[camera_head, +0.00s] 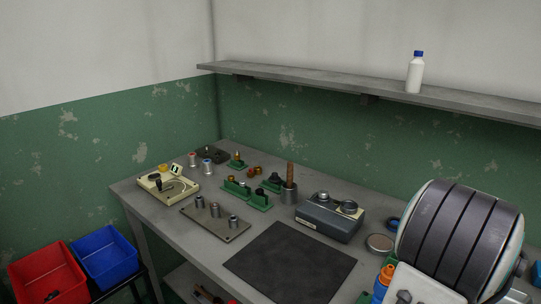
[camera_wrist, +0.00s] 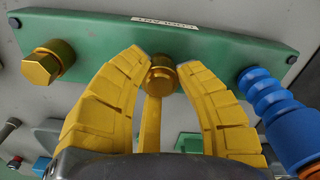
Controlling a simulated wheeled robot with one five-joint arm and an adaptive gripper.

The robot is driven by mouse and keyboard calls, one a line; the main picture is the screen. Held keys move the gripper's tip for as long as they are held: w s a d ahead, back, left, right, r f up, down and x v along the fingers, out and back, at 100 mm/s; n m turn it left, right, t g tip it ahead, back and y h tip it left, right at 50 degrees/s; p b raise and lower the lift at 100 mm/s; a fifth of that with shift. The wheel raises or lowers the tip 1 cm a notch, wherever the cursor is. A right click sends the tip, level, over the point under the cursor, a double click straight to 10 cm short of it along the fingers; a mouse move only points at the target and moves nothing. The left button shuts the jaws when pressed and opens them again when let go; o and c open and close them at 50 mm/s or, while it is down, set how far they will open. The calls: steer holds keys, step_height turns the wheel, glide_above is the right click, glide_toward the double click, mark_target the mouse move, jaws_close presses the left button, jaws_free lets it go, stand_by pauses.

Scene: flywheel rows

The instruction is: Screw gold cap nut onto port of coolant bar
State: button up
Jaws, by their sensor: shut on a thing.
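In the wrist view, the coolant bar (camera_wrist: 222,48) is a long green plate with a white label along its far edge. The gold cap nut (camera_wrist: 161,73) sits between my yellow fingertips, in front of the bar's middle. My gripper (camera_wrist: 162,68) is shut on it. The fingers hide its sides, and I cannot tell how far it is seated on a port. Another gold hex-headed fitting (camera_wrist: 42,66) is on the bar's left end. A blue ribbed fitting (camera_wrist: 272,97) stands at the right end. I cannot make out my gripper in the head view.
The head view shows a grey bench with a black mat (camera_head: 290,263), a grey-blue device (camera_head: 329,218), green fixtures and a plate with metal posts (camera_head: 214,222). Red (camera_head: 46,272) and blue bins (camera_head: 105,257) stand left. A shelf (camera_head: 370,85) holds a white bottle (camera_head: 415,74).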

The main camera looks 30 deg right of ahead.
steer(key=shift+m, duration=0.5)
steer(key=m, duration=0.3)
steer(key=shift+f, duration=0.1)
steer(key=o, duration=0.7)
steer(key=shift+r+p, duration=1.3)
steer(key=shift+r, duration=0.35)
